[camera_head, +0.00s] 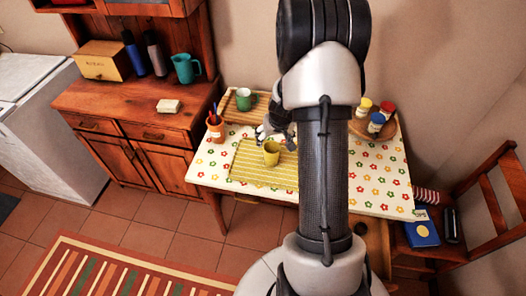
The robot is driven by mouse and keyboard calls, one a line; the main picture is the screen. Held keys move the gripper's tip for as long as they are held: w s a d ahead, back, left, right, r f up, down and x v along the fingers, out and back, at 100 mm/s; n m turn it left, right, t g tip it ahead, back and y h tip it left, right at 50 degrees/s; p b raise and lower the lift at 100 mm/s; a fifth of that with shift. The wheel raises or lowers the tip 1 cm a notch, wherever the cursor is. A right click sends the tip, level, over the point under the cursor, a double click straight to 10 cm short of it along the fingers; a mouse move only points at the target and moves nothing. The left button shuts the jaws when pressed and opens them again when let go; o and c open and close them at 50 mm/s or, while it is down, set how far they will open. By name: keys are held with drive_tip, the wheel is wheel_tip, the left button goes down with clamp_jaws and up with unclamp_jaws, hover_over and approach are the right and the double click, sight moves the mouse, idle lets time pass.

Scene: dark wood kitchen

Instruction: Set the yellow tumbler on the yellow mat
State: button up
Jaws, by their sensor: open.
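The yellow tumbler (271,154) stands upright on the yellow striped mat (246,169), in the part of the mat nearer my arm. The mat lies on the table with the flowered cloth. My gripper (266,135) is open and sits just behind and above the tumbler in the picture. Nothing shows between its fingers. I cannot tell whether a finger touches the tumbler's rim. My arm hides the right end of the mat and the middle of the table.
An orange pot with pens (215,129) stands left of the mat. A green mug (243,99) is on a wooden board (260,109) behind. A round tray (360,128) with several jars is at the right. A wooden chair (470,215) holds a blue book (421,230).

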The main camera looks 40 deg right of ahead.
drive_tip(key=s+a+r+n+y, duration=0.2)
drive_tip(key=s+a+r+n, duration=0.15)
drive_tip(key=a+r, duration=1.5)
drive_tip(key=s+a+r, duration=0.2)
drive_tip(key=s+a, duration=0.1)
drive_tip(key=s, duration=0.3)
drive_tip(key=s+a+r+n, duration=0.1)
drive_tip(key=s+a+r, duration=0.1)
drive_tip(key=s, duration=0.5)
drive_tip(key=s+a+r, duration=0.3)
drive_tip(key=s+a, duration=0.2)
drive_tip(key=s, duration=0.2)
drive_tip(key=shift+n, duration=0.35)
drive_tip(key=shift+s, duration=0.1)
